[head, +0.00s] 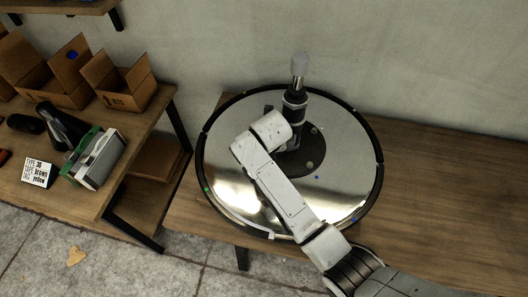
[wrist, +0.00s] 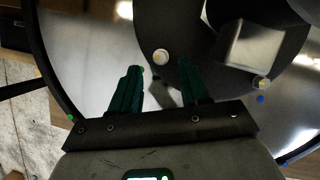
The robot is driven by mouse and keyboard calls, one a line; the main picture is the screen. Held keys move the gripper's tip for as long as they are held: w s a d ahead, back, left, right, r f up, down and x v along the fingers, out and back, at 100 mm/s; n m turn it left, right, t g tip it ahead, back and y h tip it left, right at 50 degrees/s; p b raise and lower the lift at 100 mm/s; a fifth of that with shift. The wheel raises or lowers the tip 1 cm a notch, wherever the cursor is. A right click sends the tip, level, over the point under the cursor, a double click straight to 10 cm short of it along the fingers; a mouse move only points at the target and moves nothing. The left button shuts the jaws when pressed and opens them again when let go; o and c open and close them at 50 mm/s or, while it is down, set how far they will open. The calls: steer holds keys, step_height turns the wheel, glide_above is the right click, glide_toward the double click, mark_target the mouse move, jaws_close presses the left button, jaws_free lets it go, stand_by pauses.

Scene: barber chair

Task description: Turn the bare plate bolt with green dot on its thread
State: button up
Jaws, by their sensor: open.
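The chair base is a round shiny disc (head: 345,125) with a dark plate (head: 318,145) around its column. A pale bolt head (wrist: 161,57) with a small yellowish mark sits near the plate's edge in the wrist view. My gripper (wrist: 161,66) has its two green fingers apart and empty, and in the picture the bolt head lies between and just beyond their tips. I cannot tell the height between them. A second bolt (wrist: 262,83) is to the right. No green dot is clear on either bolt.
The chair's column (head: 294,105) stands up from the plate, close to my wrist. A green dot (head: 206,188) is on the disc's left rim, and a blue dot (head: 317,177) lies near the plate. A shelf with boxes (head: 125,82) stands to the left.

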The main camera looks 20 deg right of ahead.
steer(key=shift+x, duration=1.75)
jaws_close()
